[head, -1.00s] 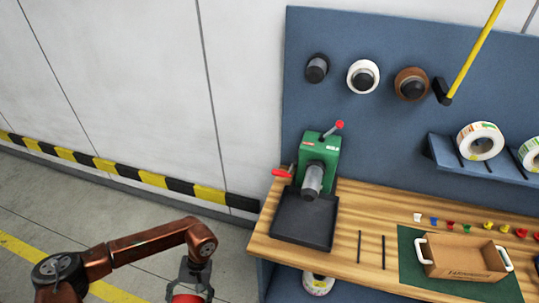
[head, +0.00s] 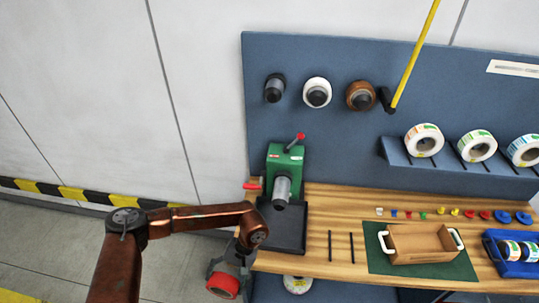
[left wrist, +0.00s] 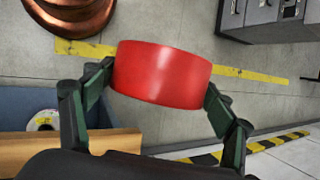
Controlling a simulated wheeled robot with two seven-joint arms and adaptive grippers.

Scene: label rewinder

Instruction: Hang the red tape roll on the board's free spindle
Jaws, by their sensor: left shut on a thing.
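The red tape roll (head: 222,286) is held in my left gripper (head: 226,274), low in front of the workbench's left end in the head view. In the left wrist view the red roll (left wrist: 162,73) sits between the two fingers of my left gripper (left wrist: 160,80), its curved outer face toward the camera. The blue board (head: 450,75) stands behind the bench. Its leftmost spindle (head: 275,88) is dark and bare. A white roll (head: 317,82) and a brown roll (head: 361,86) hang on the two spindles to its right. My right gripper is not in view.
A green rewinder (head: 284,160) with a grey spindle stands over a black tray (head: 285,235) on the bench's left end. A yellow bar (head: 415,50) crosses right of the brown roll. A shelf (head: 400,160) holds label rolls. A cardboard box (head: 420,243) sits on a green mat.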

